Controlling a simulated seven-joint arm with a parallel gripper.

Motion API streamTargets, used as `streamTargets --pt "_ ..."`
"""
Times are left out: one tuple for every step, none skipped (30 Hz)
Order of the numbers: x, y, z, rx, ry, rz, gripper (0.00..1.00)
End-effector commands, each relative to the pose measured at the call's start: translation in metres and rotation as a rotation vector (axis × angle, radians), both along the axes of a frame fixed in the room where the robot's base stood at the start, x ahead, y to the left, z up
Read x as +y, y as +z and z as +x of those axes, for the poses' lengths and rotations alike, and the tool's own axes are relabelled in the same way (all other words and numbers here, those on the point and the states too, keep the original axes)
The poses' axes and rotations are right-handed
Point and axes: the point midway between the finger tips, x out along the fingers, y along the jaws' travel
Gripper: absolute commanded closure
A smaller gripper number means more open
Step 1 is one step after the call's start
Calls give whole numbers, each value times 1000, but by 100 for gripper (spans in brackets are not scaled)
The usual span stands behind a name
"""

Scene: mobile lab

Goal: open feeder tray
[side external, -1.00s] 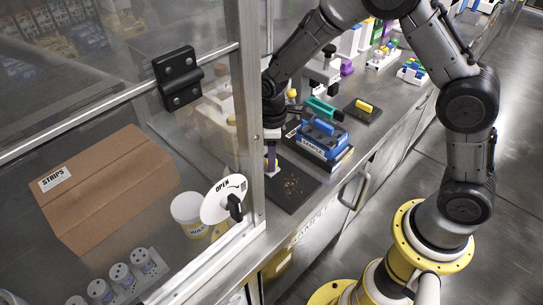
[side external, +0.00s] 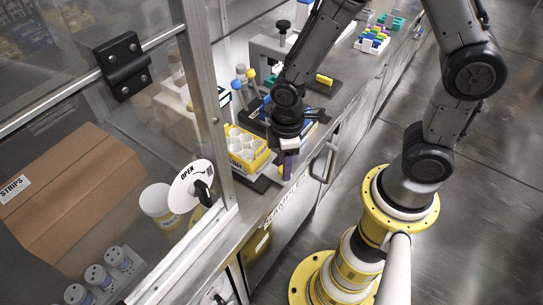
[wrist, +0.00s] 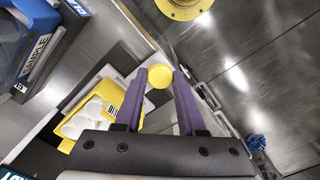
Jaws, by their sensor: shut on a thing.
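A yellow tray (side external: 243,143) holds several round white cups and sits on the metal bench, left of my gripper (side external: 287,174) in the side view. It also shows in the wrist view (wrist: 97,103), left of the purple fingers, with a white label on its near face. My gripper (wrist: 160,80) points down near the bench's front edge. Its two fingers are shut on a round yellow knob (wrist: 158,77), which shows between their tips. The knob lies just beyond the labelled face. Where it joins the tray is hidden by a finger.
A glass enclosure with a white OPEN dial (side external: 190,185) stands at left, with a cardboard box (side external: 75,190) behind the glass. A bench handle (side external: 328,163) sticks out at right. A blue SAMPLE holder (wrist: 42,50) lies at upper left in the wrist view.

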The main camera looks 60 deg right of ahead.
Motion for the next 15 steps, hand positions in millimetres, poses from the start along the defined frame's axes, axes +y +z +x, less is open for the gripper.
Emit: streamTargets --pt "1 1 1 -6 0 2 100" --pt "1 1 1 -6 0 2 100" --pt "1 1 1 -6 0 2 100" --pt "1 1 1 -6 0 2 100" --pt "1 1 1 -6 0 2 100" --pt "1 1 1 -6 0 2 100" --pt "1 1 2 -8 0 2 100" --pt "1 1 2 -8 0 2 100" --pt "1 1 2 -8 0 2 58" --pt "1 1 2 -8 0 2 52" --pt "1 1 2 -6 0 2 47" --pt "1 1 2 -6 0 2 40" --pt "0 1 1 -6 0 1 34" --pt "0 1 1 -6 0 1 31" --pt "0 1 1 -5 0 1 31"
